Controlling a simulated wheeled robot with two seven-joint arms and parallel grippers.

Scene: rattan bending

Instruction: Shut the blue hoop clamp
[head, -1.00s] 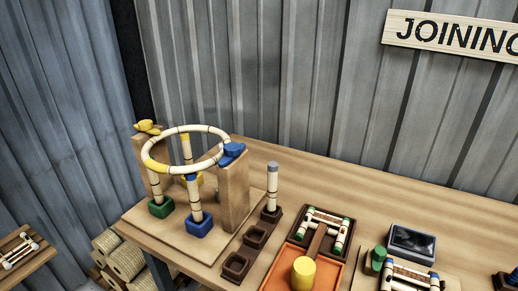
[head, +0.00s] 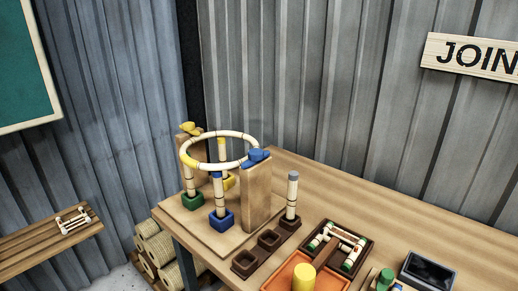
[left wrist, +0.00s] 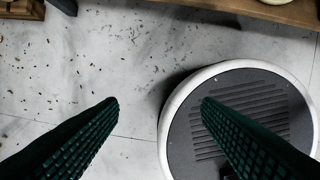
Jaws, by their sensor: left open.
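The blue hoop clamp (head: 259,156) sits on top of the right wooden post (head: 257,192), at the right side of the cream hoop (head: 240,136). Whether the clamp is open or shut is too small to tell. The hoop lies level above the bench jig, with a yellow clamp (head: 189,129) on the far left post. Upright rods stand in a blue socket (head: 221,221) and a green socket (head: 193,202) under it. My left gripper (left wrist: 160,103) is open and empty over the floor in the left wrist view. Neither gripper shows in the head view.
Dark brown cups (head: 270,239), one holding an upright rod (head: 292,196), stand right of the jig. An orange tray (head: 275,279) with a yellow cylinder (head: 303,278) lies in front. A side table (head: 30,241) and rattan rolls (head: 158,250) are at left.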

